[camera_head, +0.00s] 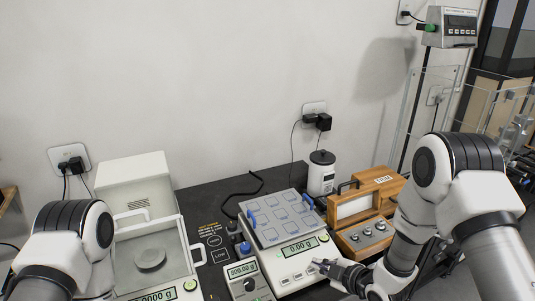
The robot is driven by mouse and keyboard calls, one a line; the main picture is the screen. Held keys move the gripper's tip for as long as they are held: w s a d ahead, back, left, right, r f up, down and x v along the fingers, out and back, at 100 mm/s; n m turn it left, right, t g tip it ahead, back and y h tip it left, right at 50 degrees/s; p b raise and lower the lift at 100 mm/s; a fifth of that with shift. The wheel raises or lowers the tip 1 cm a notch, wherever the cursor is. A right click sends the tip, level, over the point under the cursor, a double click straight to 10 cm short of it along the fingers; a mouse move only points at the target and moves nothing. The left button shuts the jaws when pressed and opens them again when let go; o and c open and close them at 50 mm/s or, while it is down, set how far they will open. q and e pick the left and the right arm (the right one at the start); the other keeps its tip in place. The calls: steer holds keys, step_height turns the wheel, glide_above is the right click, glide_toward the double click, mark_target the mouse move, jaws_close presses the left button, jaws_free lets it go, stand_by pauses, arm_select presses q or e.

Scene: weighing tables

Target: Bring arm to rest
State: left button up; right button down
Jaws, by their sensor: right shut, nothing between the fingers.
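My right gripper (322,266) is shut and empty. Its fingertips are at the front right of the flat scale (299,269), close to its front panel. I cannot tell whether they touch it. My right arm comes in from the right edge, bent, with its forearm low beside the wooden box. My left arm shows at the lower left, but its gripper is out of the picture.
The dark table (207,197) holds an analytical balance (141,179) at left, a small readout unit (243,272), a wooden weight box (374,193) and a white canister (321,174). A pole-mounted display (452,27) stands at right. The wall is behind.

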steer(key=s+d+f+m+g+h, duration=0.2)
steer(key=s+f+m+g, duration=0.2)
steer(key=s+f, duration=1)
steer(key=s+d+f+m+g+h, duration=0.1)
steer(key=s+d+m+g+h, duration=0.1)
steer(key=s+m, duration=0.4)
steer(key=s+d+f+m+g+h, duration=0.1)
steer(key=s+m, duration=0.5)
steer(key=s, duration=0.7)
steer(key=d+g+h, duration=0.1)
steer(key=d+g, duration=0.1)
steer(key=g, duration=0.1)
steer(key=shift+s+g, duration=0.25)
steer(key=shift+g, duration=0.05)
